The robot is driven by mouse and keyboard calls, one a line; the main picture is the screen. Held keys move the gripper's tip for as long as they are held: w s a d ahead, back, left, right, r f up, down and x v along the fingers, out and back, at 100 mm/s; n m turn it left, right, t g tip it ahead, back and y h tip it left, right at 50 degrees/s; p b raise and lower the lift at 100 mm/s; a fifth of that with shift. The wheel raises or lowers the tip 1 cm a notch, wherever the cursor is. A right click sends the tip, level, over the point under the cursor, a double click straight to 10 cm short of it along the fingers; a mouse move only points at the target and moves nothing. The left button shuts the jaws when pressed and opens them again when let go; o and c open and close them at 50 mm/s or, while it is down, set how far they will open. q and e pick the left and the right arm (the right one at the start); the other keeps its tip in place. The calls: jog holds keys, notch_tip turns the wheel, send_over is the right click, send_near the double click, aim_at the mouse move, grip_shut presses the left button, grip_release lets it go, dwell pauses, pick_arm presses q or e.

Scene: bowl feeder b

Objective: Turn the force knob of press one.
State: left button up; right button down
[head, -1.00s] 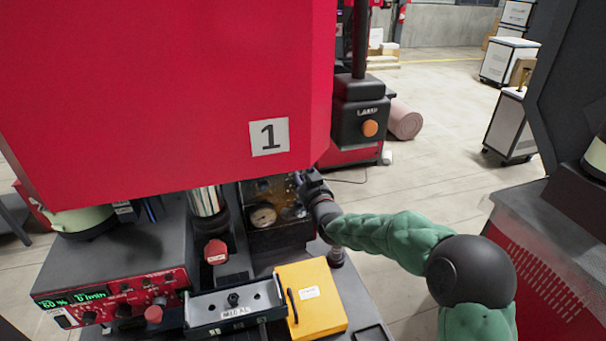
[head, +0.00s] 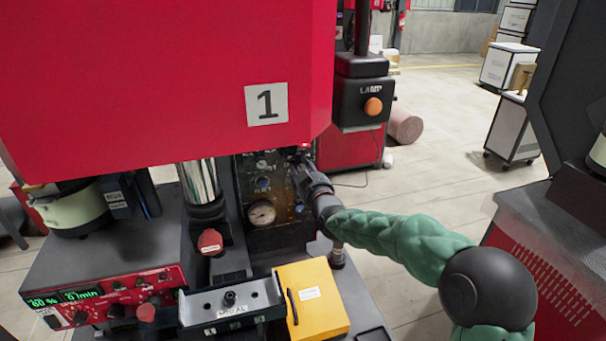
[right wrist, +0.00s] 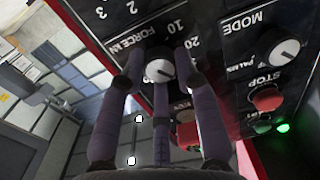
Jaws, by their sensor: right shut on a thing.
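Press one (head: 180,90) is the big red housing marked 1 in the head view. Its dark control panel (head: 283,213) with a round gauge stands below the housing. My right gripper (head: 300,164) reaches the panel's upper right side from the right, and its fingers hide the knob there. In the right wrist view the force knob (right wrist: 159,71) is a silver dial with a dark pointer line, beside the FORCE kN lettering and a number scale. The fingers of my right gripper (right wrist: 160,75) are shut around it. My left gripper is not in view.
A mode knob (right wrist: 284,52) and a red stop button (right wrist: 267,98) sit beside the force knob. A lamp box (head: 362,102) hangs right of the panel.

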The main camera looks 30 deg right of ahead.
jog(key=shift+r+n, duration=0.3)
jog(key=shift+n, duration=0.7)
jog(key=c, duration=0.9)
grip_release()
jog(key=shift+f, duration=0.1)
jog(key=shift+f, duration=0.1)
jog(key=v, duration=1.2)
